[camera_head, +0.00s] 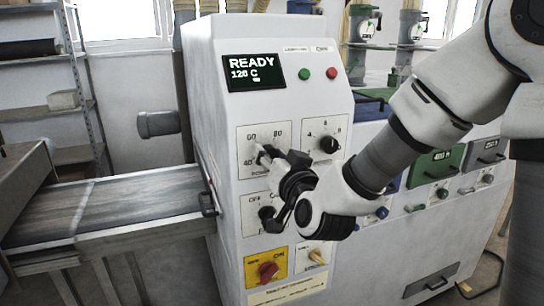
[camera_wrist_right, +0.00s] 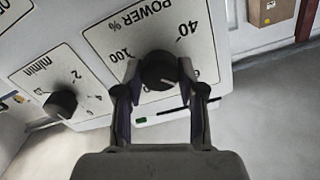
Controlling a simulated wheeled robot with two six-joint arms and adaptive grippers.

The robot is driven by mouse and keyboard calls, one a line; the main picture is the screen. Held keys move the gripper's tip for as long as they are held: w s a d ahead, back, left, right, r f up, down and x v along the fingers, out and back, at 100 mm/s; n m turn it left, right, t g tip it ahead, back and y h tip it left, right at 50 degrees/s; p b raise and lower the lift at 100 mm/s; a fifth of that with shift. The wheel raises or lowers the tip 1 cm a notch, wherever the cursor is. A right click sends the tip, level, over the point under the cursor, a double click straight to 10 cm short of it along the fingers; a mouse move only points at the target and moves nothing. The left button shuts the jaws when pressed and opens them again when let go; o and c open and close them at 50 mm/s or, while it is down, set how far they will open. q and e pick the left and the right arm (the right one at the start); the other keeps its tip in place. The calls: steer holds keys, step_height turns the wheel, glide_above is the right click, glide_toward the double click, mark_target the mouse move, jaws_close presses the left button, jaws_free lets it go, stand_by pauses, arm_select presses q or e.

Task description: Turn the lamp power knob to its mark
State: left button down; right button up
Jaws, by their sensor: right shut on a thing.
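The lamp power knob (camera_wrist_right: 160,70) is black and round on a white plate (camera_wrist_right: 128,45) printed "POWER %", with 40 and 100 legible in the right wrist view. The fingers of my right gripper (camera_wrist_right: 160,88) stand on both sides of the knob, shut on it. In the head view my right gripper (camera_head: 268,158) reaches in from the right to the same plate (camera_head: 247,138), marked 40, 60 and 80. There the gripper hides most of the knob. I cannot tell which number the knob points at. My left gripper is not in view.
A black m/min knob (camera_wrist_right: 62,103) sits beside the power plate. Below are a black switch, partly behind my gripper, and a red switch (camera_head: 268,271) on a yellow plate. The display (camera_head: 253,72) reads READY, 120 C. A conveyor (camera_head: 100,212) runs out to the left.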

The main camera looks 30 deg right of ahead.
steer(key=shift+r, duration=0.25)
steer(key=o, duration=1.1)
steer(key=shift+w+f, duration=0.1)
steer(key=shift+o, duration=0.2)
steer(key=shift+w+f, duration=0.1)
